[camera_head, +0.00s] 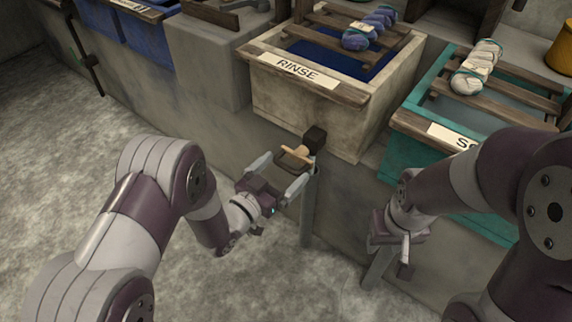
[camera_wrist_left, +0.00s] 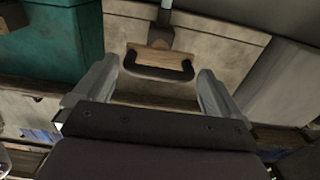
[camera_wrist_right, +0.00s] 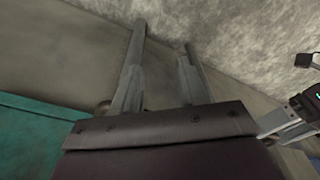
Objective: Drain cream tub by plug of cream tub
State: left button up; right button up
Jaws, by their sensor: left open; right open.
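The cream tub (camera_head: 345,115), marked RINSE, stands in the middle of the head view with dark blue liquid (camera_head: 320,57) in it. Its plug (camera_head: 298,153) has a wooden grip and dark handle, low on the tub's front by a dark block and a grey pipe. My left gripper (camera_head: 276,173) is open, its fingers just short of the plug. In the left wrist view the plug's handle (camera_wrist_left: 158,64) lies between the spread fingers (camera_wrist_left: 155,85), with no clear contact. My right gripper (camera_head: 397,255) is open and empty, low before the teal tub; it also shows in the right wrist view (camera_wrist_right: 163,45).
A teal tub (camera_head: 408,143) with a slatted rack and tied pale bundle (camera_head: 476,68) stands at right. A blue tied bundle (camera_head: 368,28) lies on the cream tub's rack. Blue tubs (camera_head: 138,32) stand at far left. The concrete floor (camera_head: 60,160) at left is clear.

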pick_arm(q)
jog(key=p+v, duration=0.3)
jog(key=v, duration=0.8)
